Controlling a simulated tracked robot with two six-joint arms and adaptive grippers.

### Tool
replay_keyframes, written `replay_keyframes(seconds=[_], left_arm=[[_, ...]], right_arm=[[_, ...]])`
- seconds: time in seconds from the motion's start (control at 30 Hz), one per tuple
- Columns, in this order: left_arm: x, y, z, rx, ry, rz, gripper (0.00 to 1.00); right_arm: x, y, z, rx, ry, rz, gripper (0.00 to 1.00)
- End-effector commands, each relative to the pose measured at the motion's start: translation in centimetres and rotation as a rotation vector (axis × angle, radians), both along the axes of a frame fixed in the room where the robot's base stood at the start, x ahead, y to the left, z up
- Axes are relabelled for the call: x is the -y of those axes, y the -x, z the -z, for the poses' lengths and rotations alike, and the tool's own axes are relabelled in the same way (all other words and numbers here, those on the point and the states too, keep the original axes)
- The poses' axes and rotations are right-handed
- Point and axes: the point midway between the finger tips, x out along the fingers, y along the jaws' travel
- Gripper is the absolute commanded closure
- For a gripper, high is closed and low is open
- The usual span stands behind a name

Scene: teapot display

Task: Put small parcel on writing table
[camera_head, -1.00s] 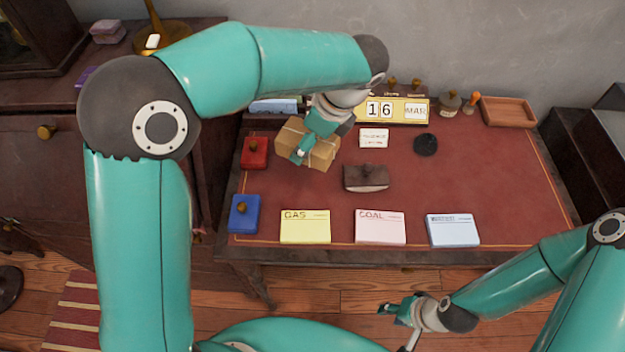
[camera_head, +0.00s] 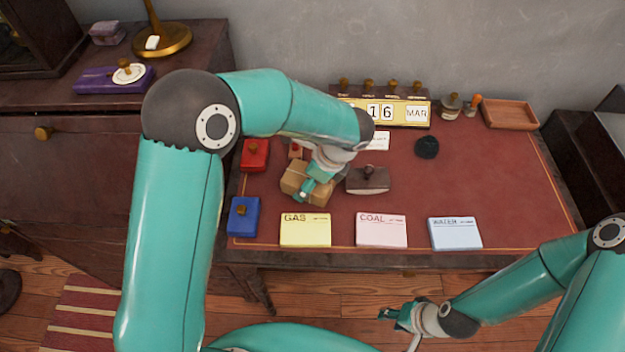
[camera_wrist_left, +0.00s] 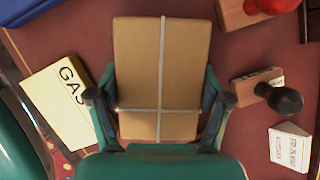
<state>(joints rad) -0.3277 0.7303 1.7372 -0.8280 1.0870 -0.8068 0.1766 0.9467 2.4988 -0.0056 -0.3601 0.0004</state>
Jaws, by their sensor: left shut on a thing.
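The small parcel (camera_head: 306,184), a brown box tied with pale string, is over the left part of the red-topped writing table (camera_head: 480,180). My left gripper (camera_head: 312,186) is shut on it. In the left wrist view the parcel (camera_wrist_left: 160,70) sits between the two fingers of my left gripper (camera_wrist_left: 158,100). Whether its underside touches the table top cannot be told. My right gripper (camera_head: 390,313) is in front of the table's front edge, low at the bottom of the head view, holding nothing that I can see. Its fingers are too small to judge.
Pink COAL (camera_head: 381,230) and blue WATER (camera_head: 455,233) cards lie along the front. The table's right part is mostly clear.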

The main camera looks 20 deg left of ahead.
Motion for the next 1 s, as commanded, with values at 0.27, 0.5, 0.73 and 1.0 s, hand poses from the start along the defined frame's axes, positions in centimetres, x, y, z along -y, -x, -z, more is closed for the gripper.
replay_keyframes(seconds=[0.27, 0.5, 0.73, 1.0], left_arm=[[0.0, 0.0, 0.1, 0.001, 0.000, 0.001, 0.14], [0.0, 0.0, 0.1, 0.001, 0.000, 0.001, 0.00], [0.1, 0.0, -0.1, 0.001, 0.000, 0.001, 0.00], [1.3, 0.0, -3.0, 0.006, 0.001, 0.002, 0.00]], right_arm=[[0.0, 0.0, 0.1, 0.000, 0.000, 0.000, 0.60], [0.0, 0.0, 0.1, 0.000, 0.000, 0.000, 0.60], [0.0, 0.0, 0.0, 0.000, 0.000, 0.000, 0.60], [0.0, 0.0, -0.2, 0.000, 0.000, 0.000, 0.60]])
